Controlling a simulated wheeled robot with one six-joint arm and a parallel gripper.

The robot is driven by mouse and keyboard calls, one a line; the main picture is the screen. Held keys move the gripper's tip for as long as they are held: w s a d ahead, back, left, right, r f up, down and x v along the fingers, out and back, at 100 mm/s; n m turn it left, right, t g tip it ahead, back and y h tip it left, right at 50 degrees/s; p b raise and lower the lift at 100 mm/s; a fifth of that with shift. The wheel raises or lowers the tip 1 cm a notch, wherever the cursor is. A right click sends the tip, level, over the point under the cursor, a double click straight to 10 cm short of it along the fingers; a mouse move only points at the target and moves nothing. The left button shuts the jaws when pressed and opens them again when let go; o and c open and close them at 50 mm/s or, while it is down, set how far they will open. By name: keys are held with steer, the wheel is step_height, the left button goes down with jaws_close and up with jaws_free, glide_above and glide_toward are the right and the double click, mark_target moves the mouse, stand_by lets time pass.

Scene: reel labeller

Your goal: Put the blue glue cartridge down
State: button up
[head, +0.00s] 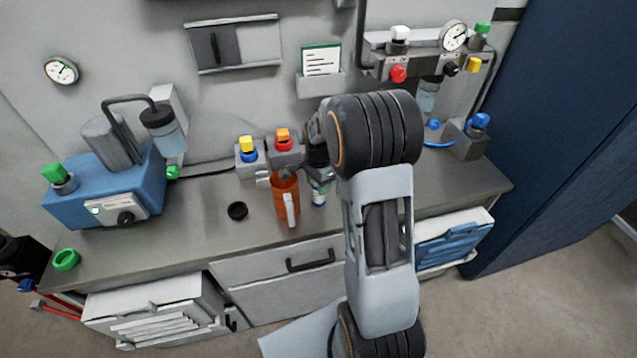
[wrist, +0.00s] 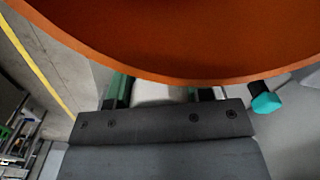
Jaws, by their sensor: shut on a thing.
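My arm and the container crowd this spot, and I cannot tell whether the cartridge touches the counter. In the wrist view the green-edged fingers of my gripper (wrist: 160,94) have a pale surface between them. Their tips are hidden by a large orange surface (wrist: 190,40) close to the camera.
A yellow-and-blue button block (head: 248,156) is behind, and a blue machine (head: 105,195) stands left. Counter right of my arm looks mostly clear.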

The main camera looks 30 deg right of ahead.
steer(key=shift+f, duration=0.15)
steer(key=o, duration=1)
